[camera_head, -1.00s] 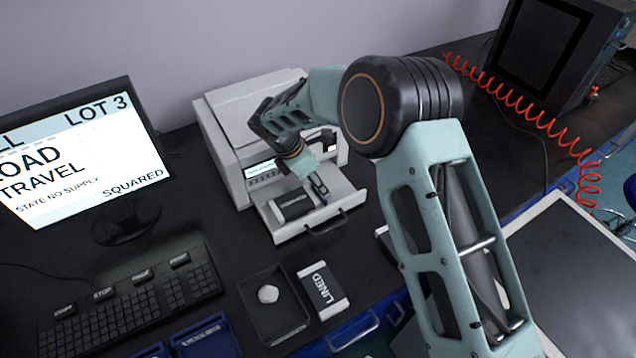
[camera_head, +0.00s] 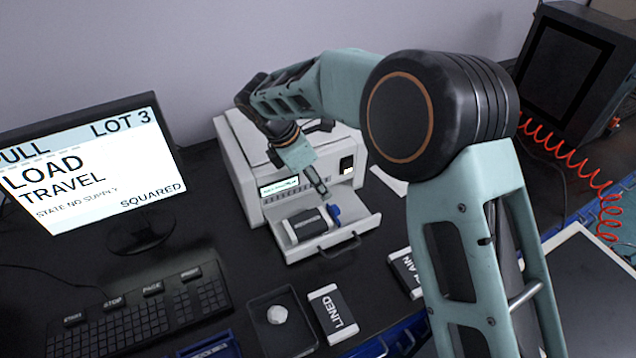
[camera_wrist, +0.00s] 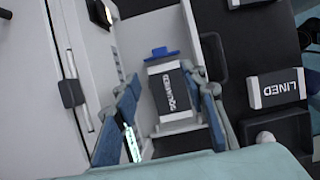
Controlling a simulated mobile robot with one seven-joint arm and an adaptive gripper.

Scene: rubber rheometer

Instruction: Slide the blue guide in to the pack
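The pack (camera_head: 307,226), dark with pale ends and labelled SQUARED in the wrist view (camera_wrist: 172,90), lies in the pulled-out grey tray (camera_head: 352,237) of the machine. The small blue guide (camera_head: 334,212) stands at the pack's right end in the head view. In the wrist view the guide (camera_wrist: 161,53) is just beyond the pack's far end; whether they touch I cannot tell. My gripper (camera_head: 322,189) is above the tray. In the wrist view its fingers (camera_wrist: 160,76) are spread apart on either side of the pack, with nothing visibly held.
The machine body (camera_head: 240,165) stands behind the tray. In front are a black dish (camera_head: 262,318) with a white lump, a LINED pack (camera_head: 333,313) and another pack (camera_head: 405,272) partly behind my arm. A monitor (camera_head: 95,170) and keyboard (camera_head: 140,305) are at left.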

